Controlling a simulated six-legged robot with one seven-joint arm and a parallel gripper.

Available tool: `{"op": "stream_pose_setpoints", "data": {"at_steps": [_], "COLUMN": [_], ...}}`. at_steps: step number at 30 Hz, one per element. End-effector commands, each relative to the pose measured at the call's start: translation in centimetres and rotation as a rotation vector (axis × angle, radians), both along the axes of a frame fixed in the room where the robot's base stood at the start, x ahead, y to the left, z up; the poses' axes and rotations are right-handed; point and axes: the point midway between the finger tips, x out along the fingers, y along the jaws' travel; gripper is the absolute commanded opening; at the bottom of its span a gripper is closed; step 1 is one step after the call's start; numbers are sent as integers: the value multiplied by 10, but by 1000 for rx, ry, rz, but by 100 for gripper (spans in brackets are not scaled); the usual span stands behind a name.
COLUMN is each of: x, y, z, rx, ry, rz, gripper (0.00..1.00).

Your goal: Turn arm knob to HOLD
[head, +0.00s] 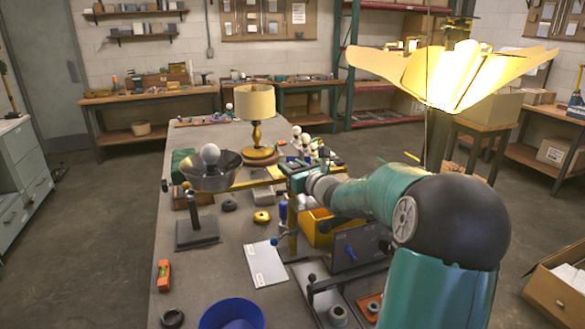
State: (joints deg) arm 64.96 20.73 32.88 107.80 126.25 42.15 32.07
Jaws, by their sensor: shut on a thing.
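A lamp stand with a square dark base (197,232) stands upright on the left of the table. A metal bowl-shaped shade (212,177) with a white bulb (210,154) is above it. A yellow bar (256,181) runs right from the shade. My teal arm reaches in from the lower right, and my gripper (291,169) is at the bar's right end. It is shut on a part there, which is too small and covered to identify. I cannot make out the arm knob or a HOLD mark.
A lit, petal-like shade (455,75) hangs at the upper right. A cream-shaded lamp (255,104) stands farther back. A blue bowl (231,314), an orange level (164,276), a white sheet (264,264) and a yellow bin (317,229) are nearer.

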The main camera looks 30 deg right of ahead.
Motion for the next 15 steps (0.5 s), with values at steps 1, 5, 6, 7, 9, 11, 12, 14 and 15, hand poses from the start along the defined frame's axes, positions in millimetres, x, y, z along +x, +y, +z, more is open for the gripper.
{"op": "stream_pose_setpoints", "data": {"at_steps": [1, 5, 6, 7, 9, 11, 12, 14, 15], "x": [1, 1, 1, 1, 1, 1, 1, 1, 1], "y": [4, 3, 3, 3, 3, 3, 2, 2, 2], "z": [0, 0, 0, -1, -1, 0, 0, 0, 0], "rx": [0, 0, 0, 0, 0, 0, 1, 0, 1], "ry": [1, 1, 1, 2, 2, 1, 1, 1, 0], "rz": [-24, -96, -116, -130, -160, -181, -193, -208, -217], "gripper": [16, 16, 16, 16, 16, 16, 16, 16, 16]}}
